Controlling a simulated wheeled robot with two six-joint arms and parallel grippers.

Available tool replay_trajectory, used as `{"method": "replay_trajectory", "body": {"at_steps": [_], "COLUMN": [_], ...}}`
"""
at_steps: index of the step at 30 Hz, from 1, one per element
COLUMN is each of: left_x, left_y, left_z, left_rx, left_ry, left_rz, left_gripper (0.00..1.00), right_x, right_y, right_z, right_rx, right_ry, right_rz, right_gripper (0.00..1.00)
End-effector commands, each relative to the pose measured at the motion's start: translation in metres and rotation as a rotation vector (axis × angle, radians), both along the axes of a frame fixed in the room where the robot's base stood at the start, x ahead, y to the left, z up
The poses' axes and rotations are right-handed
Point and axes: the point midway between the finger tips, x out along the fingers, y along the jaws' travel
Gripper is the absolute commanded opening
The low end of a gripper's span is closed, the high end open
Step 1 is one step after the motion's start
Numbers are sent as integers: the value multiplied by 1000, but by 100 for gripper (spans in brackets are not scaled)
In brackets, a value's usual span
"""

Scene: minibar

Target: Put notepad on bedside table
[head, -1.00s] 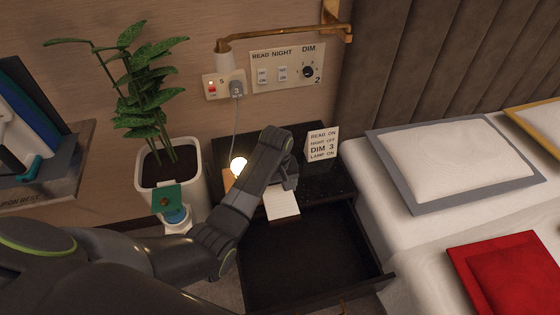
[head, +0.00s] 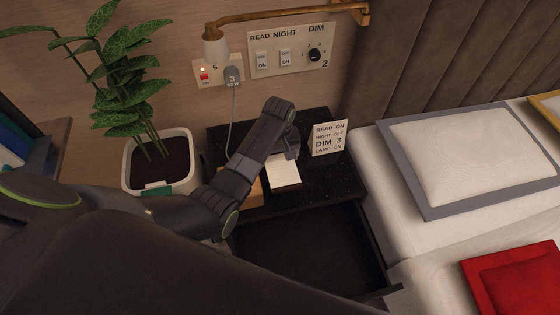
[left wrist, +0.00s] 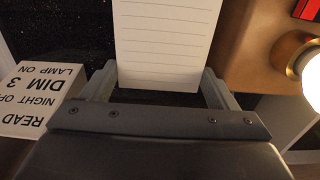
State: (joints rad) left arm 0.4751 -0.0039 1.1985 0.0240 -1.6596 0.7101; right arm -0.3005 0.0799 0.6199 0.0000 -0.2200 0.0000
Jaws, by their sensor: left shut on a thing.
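The notepad (head: 284,173), white and lined, is held in my left gripper (head: 291,155). In the left wrist view the notepad (left wrist: 165,40) sits between the two fingers, and the gripper (left wrist: 160,85) is shut on it. The notepad is over the black speckled top of the bedside table (head: 335,180), near its front edge; I cannot tell whether it touches the top. My right gripper is not in view.
A READ ON / DIM 3 card (head: 328,139) stands at the table's right back. A tan block (head: 252,194) is left of the notepad. The drawer (head: 300,250) below is open. A potted plant (head: 160,160) stands left, the bed (head: 400,215) right.

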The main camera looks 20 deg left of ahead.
Motion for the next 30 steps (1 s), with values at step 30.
{"method": "replay_trajectory", "body": {"at_steps": [30], "left_x": [0], "left_y": [0], "left_z": [-70], "left_rx": [1], "left_ry": [-2], "left_rz": [0], "left_gripper": [90], "right_x": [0], "right_y": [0], "right_z": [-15], "right_rx": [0], "right_ry": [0], "right_rz": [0], "right_gripper": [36]}}
